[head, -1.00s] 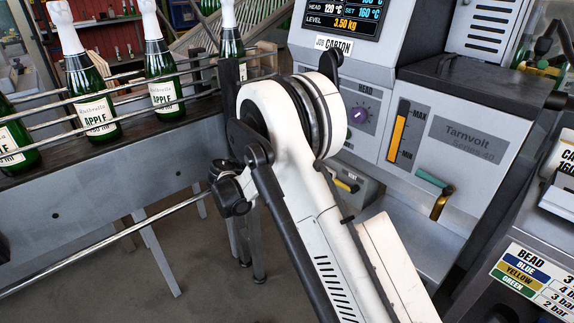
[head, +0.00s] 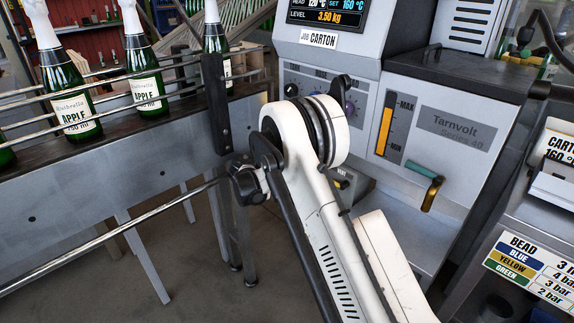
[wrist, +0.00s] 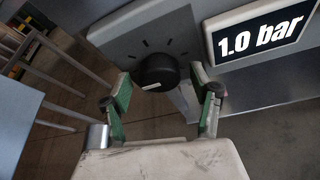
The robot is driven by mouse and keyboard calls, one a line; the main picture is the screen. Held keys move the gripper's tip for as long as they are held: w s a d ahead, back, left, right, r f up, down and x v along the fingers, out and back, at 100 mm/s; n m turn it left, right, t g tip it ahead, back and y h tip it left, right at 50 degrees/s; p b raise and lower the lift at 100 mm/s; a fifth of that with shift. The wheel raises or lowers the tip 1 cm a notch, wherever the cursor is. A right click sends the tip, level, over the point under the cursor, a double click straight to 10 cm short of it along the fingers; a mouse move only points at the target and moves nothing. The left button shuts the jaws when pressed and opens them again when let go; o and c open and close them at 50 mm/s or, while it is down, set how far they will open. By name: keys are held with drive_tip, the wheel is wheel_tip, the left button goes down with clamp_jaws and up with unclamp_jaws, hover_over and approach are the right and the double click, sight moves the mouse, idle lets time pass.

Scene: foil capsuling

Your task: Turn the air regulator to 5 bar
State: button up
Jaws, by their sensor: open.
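In the wrist view a round black regulator knob (wrist: 157,73) with a white pointer mark sits on a grey plate (wrist: 140,38) with dark tick marks around it. A display (wrist: 257,35) to its right reads 1.0 bar. My gripper (wrist: 161,92) is open, with its green-padded fingers to the left and right of the knob. The knob shows between and just beyond the fingertips; I cannot tell whether they touch it. In the head view my white arm hides the regulator and the gripper.
A conveyor with rails (head: 120,90) carries several bottles (head: 140,60) at the left. The grey Tarnvolt machine (head: 450,150) stands at the right, with a bead chart (head: 525,270) below it. Table legs (wrist: 40,60) show at the left in the wrist view.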

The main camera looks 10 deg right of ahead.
drive_tip(key=shift+w+d, duration=0.15)
drive_tip(key=c, duration=1.2)
drive_tip(key=shift+o, duration=0.2)
